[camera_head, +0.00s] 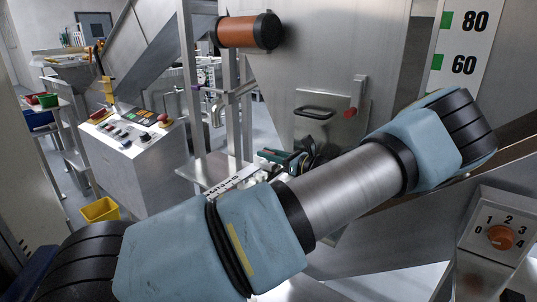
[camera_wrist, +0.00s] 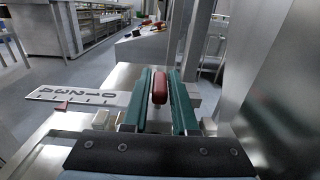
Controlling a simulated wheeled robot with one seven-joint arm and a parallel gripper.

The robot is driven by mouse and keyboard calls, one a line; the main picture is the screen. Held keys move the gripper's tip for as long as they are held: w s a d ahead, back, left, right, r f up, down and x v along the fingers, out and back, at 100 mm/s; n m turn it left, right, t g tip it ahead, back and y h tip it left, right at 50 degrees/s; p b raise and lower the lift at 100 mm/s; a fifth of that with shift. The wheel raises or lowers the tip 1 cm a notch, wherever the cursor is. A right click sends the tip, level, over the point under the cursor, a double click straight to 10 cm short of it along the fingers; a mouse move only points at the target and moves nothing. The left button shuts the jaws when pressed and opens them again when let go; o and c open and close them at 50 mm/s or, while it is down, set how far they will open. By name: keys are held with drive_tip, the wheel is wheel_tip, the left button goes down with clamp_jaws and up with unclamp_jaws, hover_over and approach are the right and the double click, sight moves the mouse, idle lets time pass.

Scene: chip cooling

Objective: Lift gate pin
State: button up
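My gripper (camera_wrist: 160,80) has two teal fingers that stand on either side of a red rounded handle (camera_wrist: 160,87) in the wrist view. The handle nearly fills the gap between the fingertips, and I cannot tell whether they press on it. This handle may be the gate pin; its lower part is not clear. In the head view my gripper (camera_head: 283,157) is small, beyond my arm and near a white scale plate (camera_head: 232,181). The handle is hidden there.
The scale plate (camera_wrist: 78,95) lies left of my fingers in the wrist view. A steel hopper with a black door handle (camera_head: 315,112) and a red knob (camera_head: 350,113) stands behind my arm. A control console (camera_head: 135,150) and a yellow bin (camera_head: 101,210) are at left.

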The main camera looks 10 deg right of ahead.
clamp_jaws()
idle(1.0)
